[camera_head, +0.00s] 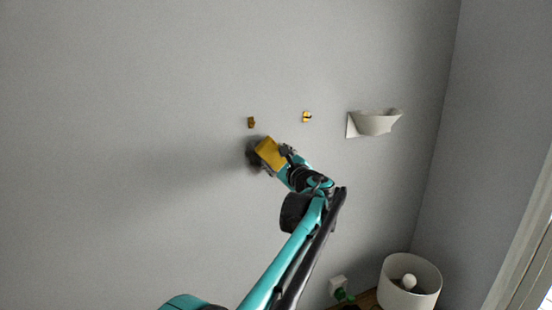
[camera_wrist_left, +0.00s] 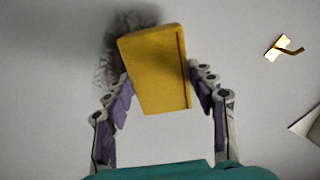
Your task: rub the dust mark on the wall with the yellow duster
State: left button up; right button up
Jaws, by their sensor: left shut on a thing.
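The yellow duster (camera_head: 269,152) is held up at the grey wall by my left gripper (camera_head: 284,160). In the left wrist view the duster (camera_wrist_left: 155,70) sits between the two fingers of my left gripper (camera_wrist_left: 160,85), which is shut on it, and it is slightly tilted. The dark dust mark (camera_head: 253,154) is on the wall behind the duster and partly hidden by it. In the left wrist view the mark (camera_wrist_left: 112,45) shows past the duster's left and top edges. I cannot tell whether the duster touches the wall. My right gripper is not in view.
Two small hooks, a brown one (camera_head: 251,122) and a brass one (camera_head: 307,117), are on the wall above the duster. A white wall lamp (camera_head: 375,123) is to the right. The wall at left is clear.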

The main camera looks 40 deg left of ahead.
pick_arm(q)
jog(key=shift+x, duration=0.95)
jog(key=shift+s, duration=0.1)
